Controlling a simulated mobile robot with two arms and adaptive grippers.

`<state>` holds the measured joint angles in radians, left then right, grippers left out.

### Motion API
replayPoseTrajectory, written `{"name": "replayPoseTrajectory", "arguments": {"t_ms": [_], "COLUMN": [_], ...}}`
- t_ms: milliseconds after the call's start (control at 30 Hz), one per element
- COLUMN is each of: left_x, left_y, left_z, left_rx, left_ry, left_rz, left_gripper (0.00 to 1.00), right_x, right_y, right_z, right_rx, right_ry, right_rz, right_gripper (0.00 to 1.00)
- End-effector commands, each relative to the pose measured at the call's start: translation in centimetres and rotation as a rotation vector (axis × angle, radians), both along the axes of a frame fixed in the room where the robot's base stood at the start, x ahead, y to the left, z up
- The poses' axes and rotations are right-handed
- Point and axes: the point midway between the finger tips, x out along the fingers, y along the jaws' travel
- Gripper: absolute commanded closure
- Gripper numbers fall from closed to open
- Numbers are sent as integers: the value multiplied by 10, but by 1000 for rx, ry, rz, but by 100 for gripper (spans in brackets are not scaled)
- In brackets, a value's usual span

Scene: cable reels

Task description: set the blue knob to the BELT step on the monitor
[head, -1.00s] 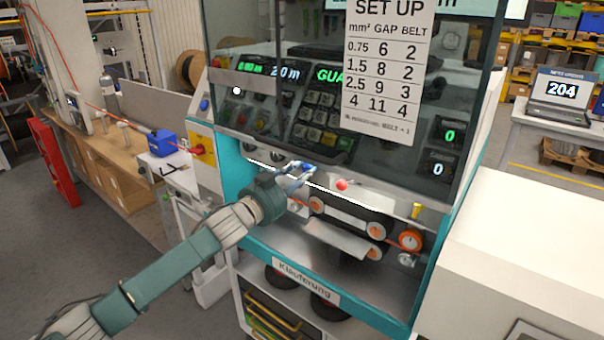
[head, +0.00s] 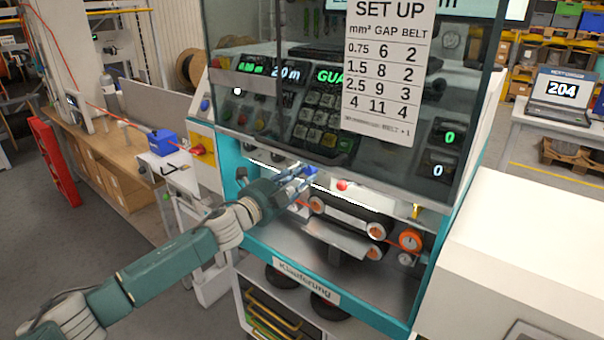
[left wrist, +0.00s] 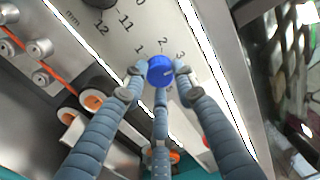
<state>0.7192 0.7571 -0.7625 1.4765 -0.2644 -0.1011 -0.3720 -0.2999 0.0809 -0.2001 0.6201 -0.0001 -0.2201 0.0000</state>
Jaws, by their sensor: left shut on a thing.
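The blue knob (left wrist: 160,70) shows in the left wrist view on a pale panel, with the numbers 1, 2 and 3 around its far side. A pale mark on the knob points roughly right; its exact step is unclear. The fingers of my left gripper (left wrist: 158,84) are closed around the knob. In the head view, the left gripper (head: 300,176) is at the machine front under the window, largely covering the blue knob (head: 310,170). The set-up sheet (head: 388,75) lists GAP and BELT values. A laptop monitor (head: 562,90) shows 204. My right gripper is not in view.
A red knob (head: 342,186) sits just right of my gripper. Belt rollers (head: 350,217) with an orange cable lie below it. The machine window (head: 330,100) is above my gripper. Two displays (head: 445,152) at right both read 0. Another scale shows 11 and 12.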

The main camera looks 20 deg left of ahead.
Motion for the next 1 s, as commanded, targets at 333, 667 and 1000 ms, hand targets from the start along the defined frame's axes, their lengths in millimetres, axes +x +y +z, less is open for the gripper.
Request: {"name": "replayPoseTrajectory", "arguments": {"t_ms": [333, 667, 1000], "left_x": [0, 0, 0], "left_y": [-1, 0, 0], "left_z": [1, 0, -1], "left_rx": [310, 573, 738], "left_ry": [-113, -207, -267], "left_rz": [-3, -3, -3], "left_gripper": [98, 98, 98], "right_x": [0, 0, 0], "right_y": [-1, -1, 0], "right_z": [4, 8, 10], "right_rx": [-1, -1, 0], "right_ry": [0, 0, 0], "right_rz": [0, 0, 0], "right_gripper": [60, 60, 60]}}
